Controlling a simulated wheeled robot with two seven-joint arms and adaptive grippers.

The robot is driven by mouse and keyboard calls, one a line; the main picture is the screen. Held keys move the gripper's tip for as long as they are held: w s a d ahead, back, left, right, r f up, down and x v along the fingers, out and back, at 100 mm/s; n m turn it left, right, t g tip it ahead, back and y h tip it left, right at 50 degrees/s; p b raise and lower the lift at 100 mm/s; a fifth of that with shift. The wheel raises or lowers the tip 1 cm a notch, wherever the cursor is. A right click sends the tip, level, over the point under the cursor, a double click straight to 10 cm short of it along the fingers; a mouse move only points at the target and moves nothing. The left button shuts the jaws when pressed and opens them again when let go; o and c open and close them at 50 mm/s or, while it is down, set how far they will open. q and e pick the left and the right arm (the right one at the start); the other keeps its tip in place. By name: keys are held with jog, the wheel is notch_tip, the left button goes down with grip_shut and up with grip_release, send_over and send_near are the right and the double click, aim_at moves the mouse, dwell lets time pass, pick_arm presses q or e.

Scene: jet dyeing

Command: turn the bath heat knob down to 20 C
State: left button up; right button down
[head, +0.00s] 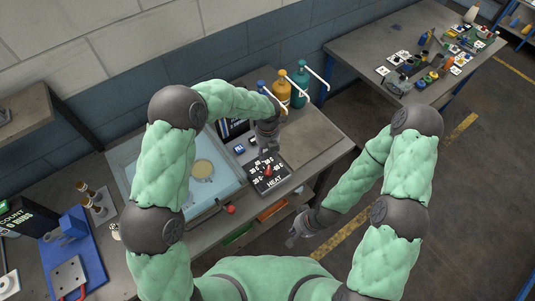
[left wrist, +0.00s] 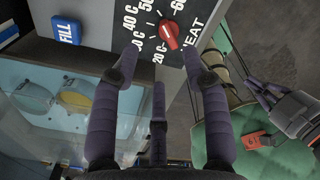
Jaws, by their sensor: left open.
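The red heat knob (left wrist: 168,34) sits on the black HEAT dial panel (left wrist: 188,14), with printed marks from 20 C to 60 C. In the left wrist view its white line slants toward the upper left, roughly toward the 50 side; the exact reading is unclear. The knob (head: 267,171) also shows in the head view. My left gripper (head: 268,147) is above the panel. In the left wrist view its fingers (left wrist: 167,66) are apart and empty, with the knob just beyond and between the tips. My right gripper (head: 299,232) hangs low beyond the bench's front edge, its jaws unclear.
A blue FILL button (left wrist: 66,30) is beside the dial. A clear-sided bath (head: 222,205) with a pale round thing inside stands left of the panel. Pump bottles (head: 299,88) stand behind. The bench right of the panel (head: 315,145) is clear.

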aim_at(268, 171)
pick_arm(q)
jog(key=shift+s+f, duration=1.2)
jog(key=shift+s, duration=0.05)
jog(key=f, duration=0.3)
jog(key=w+f, duration=0.1)
jog(key=f, duration=0.1)
jog(key=shift+f+p, duration=0.35)
jog(key=shift+f, duration=0.05)
jog(key=shift+s+f, duration=0.1)
jog(key=shift+f, duration=0.9)
jog(key=shift+r, duration=0.1)
jog(key=shift+c, duration=1.1)
grip_shut()
pick_arm(e)
jog(key=shift+s+r, duration=0.6)
jog(key=shift+s, duration=0.15)
